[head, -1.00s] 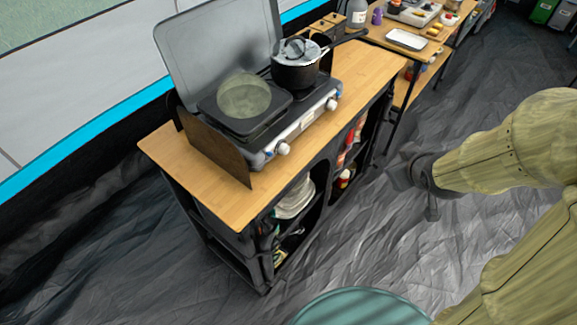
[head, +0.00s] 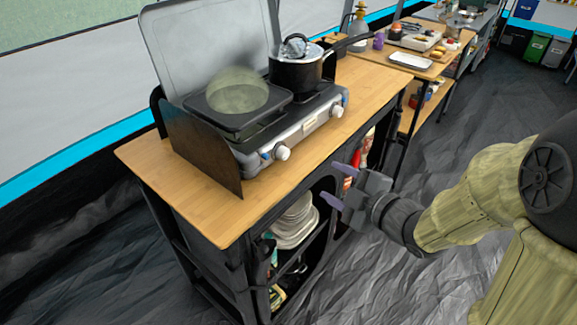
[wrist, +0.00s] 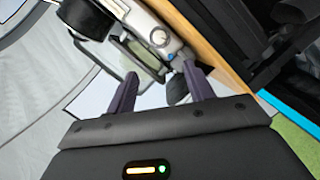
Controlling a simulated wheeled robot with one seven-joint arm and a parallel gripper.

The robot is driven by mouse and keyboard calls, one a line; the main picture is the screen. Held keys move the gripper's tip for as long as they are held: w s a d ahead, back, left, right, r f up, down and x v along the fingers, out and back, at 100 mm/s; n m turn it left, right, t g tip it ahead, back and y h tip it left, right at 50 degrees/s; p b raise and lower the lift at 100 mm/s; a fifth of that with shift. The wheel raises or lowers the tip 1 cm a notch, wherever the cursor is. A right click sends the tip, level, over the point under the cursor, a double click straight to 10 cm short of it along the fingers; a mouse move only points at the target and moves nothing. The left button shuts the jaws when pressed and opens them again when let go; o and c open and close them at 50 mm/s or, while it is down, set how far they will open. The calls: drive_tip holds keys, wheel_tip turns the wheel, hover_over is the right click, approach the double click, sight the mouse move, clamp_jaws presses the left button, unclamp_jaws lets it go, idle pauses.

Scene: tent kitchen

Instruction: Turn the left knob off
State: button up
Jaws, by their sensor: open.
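The left knob (head: 282,153) is a pale round dial on the front panel of the grey two-burner stove (head: 248,146). The right knob (head: 336,110) sits further along the same panel. In the wrist view one round knob (wrist: 160,38) shows beyond the fingertips; I cannot tell which one it is. My gripper (head: 338,184) is open and empty, with its two purple-grey fingers pointing at the cabinet front. It is apart from the stove, to the right of and lower in the picture than the left knob. The open fingers also show in the wrist view (wrist: 158,73).
A brown side shield (head: 200,150) stands at the stove's left end. The wooden counter (head: 215,215) has bare front edge. Plates (head: 296,222) are stacked below.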

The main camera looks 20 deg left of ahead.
drive_tip(key=shift+w+a+r+p, duration=0.1)
drive_tip(key=shift+a+r+p, duration=0.1)
drive_tip(key=shift+p, duration=0.25)
drive_tip(key=p, duration=0.6)
approach(286, 155)
drive_tip(key=x, duration=0.9)
drive_tip(key=shift+w, duration=0.1)
drive_tip(key=shift+c, duration=0.2)
drive_tip(key=c, duration=0.4)
drive_tip(key=shift+a, duration=0.15)
drive_tip(key=c, duration=0.5)
